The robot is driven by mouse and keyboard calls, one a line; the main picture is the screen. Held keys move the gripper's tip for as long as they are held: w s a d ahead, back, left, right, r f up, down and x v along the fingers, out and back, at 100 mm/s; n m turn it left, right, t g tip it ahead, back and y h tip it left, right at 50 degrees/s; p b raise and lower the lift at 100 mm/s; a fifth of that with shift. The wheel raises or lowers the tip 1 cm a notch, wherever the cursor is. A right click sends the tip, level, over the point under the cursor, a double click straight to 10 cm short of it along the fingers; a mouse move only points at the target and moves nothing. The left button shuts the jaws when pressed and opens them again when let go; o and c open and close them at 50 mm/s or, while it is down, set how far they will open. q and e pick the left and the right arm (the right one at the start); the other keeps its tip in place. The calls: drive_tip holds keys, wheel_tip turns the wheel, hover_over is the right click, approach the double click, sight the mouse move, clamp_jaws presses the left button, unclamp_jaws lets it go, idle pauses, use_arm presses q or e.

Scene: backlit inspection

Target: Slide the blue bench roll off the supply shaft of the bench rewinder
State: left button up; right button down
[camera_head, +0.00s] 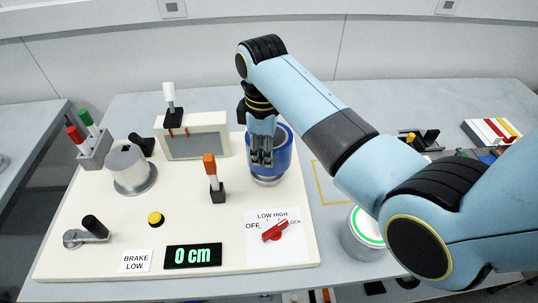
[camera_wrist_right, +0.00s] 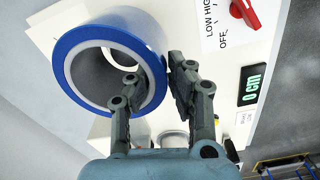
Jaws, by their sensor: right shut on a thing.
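The blue bench roll (camera_head: 284,150) is at the back right of the cream bench rewinder (camera_head: 105,235). It also shows large in the right wrist view (camera_wrist_right: 142,38), with a pale inner ring and a hollow core. My right gripper (camera_head: 262,157) comes from above and is shut on the roll's wall. In the wrist view its fingertips (camera_wrist_right: 156,70) pinch the wall, one inside the core and one outside. A grey disc (camera_head: 268,181) shows just below the roll. The supply shaft is hidden, so I cannot tell whether the roll is still around it. My left gripper is not in view.
On the rewinder stand a grey flanged spool (camera_head: 130,165), an orange-topped lever (camera_head: 210,165), a white-topped post (camera_head: 169,92) and a red switch (camera_head: 275,231). The display (camera_head: 192,256) reads 0 cm. A yellow-outlined area (camera_head: 318,180) lies right of the rewinder, partly behind my arm.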

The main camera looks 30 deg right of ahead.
drive_tip(key=shift+r, duration=2)
